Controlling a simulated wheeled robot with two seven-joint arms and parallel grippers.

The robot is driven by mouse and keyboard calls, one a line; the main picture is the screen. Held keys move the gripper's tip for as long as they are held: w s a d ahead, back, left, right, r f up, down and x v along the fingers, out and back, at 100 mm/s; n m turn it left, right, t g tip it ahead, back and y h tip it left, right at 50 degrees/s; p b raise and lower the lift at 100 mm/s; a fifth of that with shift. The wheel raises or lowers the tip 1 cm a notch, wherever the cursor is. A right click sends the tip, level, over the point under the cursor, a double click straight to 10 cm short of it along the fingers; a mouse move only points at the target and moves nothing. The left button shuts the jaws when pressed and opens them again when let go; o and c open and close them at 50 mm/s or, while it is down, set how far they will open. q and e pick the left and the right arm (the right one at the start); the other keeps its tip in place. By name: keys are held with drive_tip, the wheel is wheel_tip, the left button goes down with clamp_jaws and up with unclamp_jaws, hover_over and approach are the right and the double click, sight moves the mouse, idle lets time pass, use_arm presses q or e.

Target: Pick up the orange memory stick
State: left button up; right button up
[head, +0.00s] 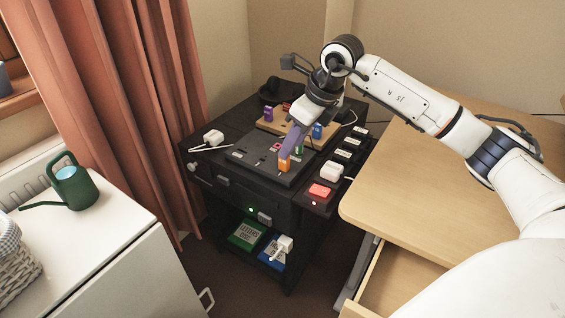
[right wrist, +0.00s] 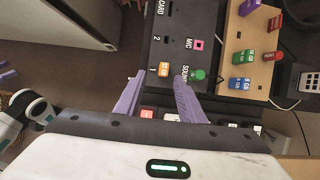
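The orange memory stick (head: 284,165) stands upright at the front of a dark panel (head: 243,152) on the black cabinet. In the right wrist view the orange stick (right wrist: 164,69) shows by the slot marked 1, between the fingertip lines. My right gripper (head: 288,150) reaches down at it with purple fingers. In the right wrist view these fingers (right wrist: 158,78) are apart, one on each side of the stick, with gaps visible. Whether they reach its depth is hard to tell. Purple strips at the left edge of that view may be my left gripper's fingers, cut off.
A wooden block (right wrist: 257,62) holds several coloured sticks behind the panel. A wooden desk (head: 440,190) stands right.

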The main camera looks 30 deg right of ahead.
sight(284, 164)
drive_tip(key=x, duration=0.7)
drive_tip(key=shift+w+d+b, duration=0.25)
drive_tip(key=shift+w+b, duration=0.1)
drive_tip(key=shift+b, duration=0.05)
clamp_jaws()
